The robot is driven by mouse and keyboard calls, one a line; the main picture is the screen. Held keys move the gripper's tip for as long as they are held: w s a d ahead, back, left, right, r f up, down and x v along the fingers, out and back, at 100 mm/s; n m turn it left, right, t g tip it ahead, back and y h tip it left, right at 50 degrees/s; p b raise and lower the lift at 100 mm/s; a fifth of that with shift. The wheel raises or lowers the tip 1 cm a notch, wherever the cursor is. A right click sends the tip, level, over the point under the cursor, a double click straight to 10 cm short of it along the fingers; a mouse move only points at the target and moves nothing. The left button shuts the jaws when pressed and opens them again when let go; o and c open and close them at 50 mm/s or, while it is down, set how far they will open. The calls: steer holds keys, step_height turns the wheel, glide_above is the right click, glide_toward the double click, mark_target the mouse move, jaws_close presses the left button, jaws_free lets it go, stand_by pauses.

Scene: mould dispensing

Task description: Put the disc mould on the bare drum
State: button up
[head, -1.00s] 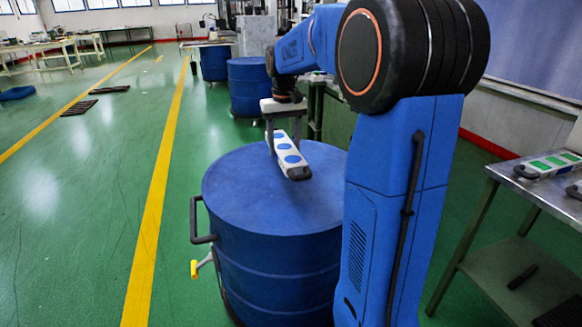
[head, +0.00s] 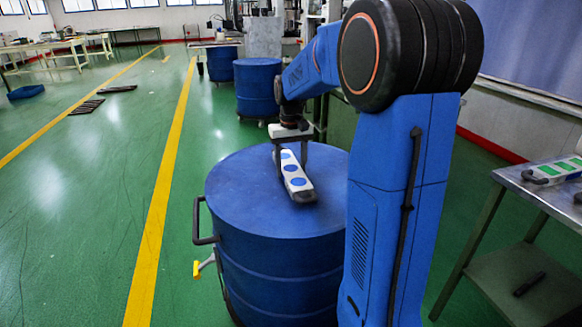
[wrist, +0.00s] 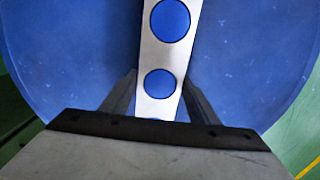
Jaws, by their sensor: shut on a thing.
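The disc mould (head: 297,183) is a white bar with blue round discs and a dark end. It is at the top of the near blue drum (head: 240,195), right of its middle; I cannot tell whether it touches the lid. My gripper (head: 294,172) is shut on the mould from above. In the wrist view the mould (wrist: 163,52) runs up between the two fingers (wrist: 155,95), over the drum's blue top (wrist: 70,60). Nothing else shows on this drum's top.
A metal table (head: 520,182) at the right bears a white mould with green marks (head: 556,170). More blue drums (head: 257,88) stand behind. Yellow lines (head: 160,190) mark the open green floor at the left.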

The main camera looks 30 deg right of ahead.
steer(key=o, duration=1.7)
steer(key=shift+f, duration=0.1)
steer(key=shift+o, duration=0.2)
step_height(320, 180, up, 12)
steer(key=s+a+f+t, duration=0.1)
steer(key=s+a+f, duration=0.1)
steer(key=s+a, duration=0.2)
steer(key=s+a+f+n+t, duration=0.1)
steer(key=s+a, duration=0.4)
steer(key=s, duration=0.6)
steer(key=s+a+f+n+t, duration=0.1)
steer(key=s+a+f, duration=0.2)
steer(key=s, duration=0.5)
steer(key=shift+s+a+t, duration=0.25)
steer(key=shift+a+t, duration=0.05)
steer(key=shift+a, duration=0.6)
steer(key=s+a+f+n+t, duration=0.1)
steer(key=s+a+f, duration=0.1)
steer(key=s+f, duration=0.3)
steer(key=shift+s+f, duration=0.4)
steer(key=shift+s, duration=0.5)
